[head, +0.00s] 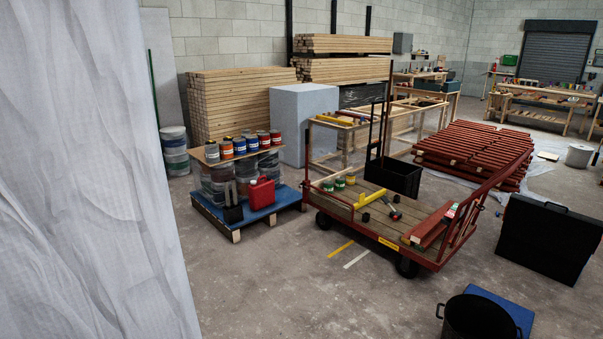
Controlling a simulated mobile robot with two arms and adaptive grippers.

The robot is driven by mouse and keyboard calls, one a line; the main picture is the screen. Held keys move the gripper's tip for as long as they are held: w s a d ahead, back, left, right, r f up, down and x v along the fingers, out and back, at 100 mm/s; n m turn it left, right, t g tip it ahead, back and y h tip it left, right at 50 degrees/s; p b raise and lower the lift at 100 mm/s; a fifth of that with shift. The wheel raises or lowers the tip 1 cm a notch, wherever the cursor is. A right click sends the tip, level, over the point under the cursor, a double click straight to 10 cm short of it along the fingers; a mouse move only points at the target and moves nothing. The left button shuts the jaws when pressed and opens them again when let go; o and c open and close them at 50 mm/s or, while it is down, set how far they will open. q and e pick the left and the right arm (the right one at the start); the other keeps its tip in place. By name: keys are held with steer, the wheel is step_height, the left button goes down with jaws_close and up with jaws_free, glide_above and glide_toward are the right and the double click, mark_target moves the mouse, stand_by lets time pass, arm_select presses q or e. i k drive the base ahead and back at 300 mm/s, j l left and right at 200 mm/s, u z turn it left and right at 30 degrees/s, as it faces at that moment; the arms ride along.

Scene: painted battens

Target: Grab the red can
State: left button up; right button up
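A red jerrycan-like container (262,193) stands upright on a low blue-topped pallet (285,197), left of the middle in the head view. Above and behind it, a row of small paint cans stands on a board laid over larger drums. Among them are a red can (275,137) at the right end, a can with red on it (226,149) nearer the left, and blue cans (252,143). I cannot tell which red one the task names. Neither of my grippers is in view.
A white sheet (85,190) fills the left side. A black pot (478,318) and black case (548,238) stand right.

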mark_target(261, 195)
steer(key=i+l+z, duration=0.3)
steer(key=i, duration=0.55)
steer(key=i+j+z, duration=0.1)
steer(key=i+z, duration=0.2)
steer(key=i, duration=0.55)
steer(key=i+j+u, duration=0.35)
steer(key=i, duration=0.4)
steer(key=i+l+u, duration=0.1)
steer(key=i+u, duration=0.2)
steer(key=i, duration=0.5)
steer(key=i+l+u, duration=0.15)
steer(key=i+u, duration=0.2)
steer(key=i, duration=0.45)
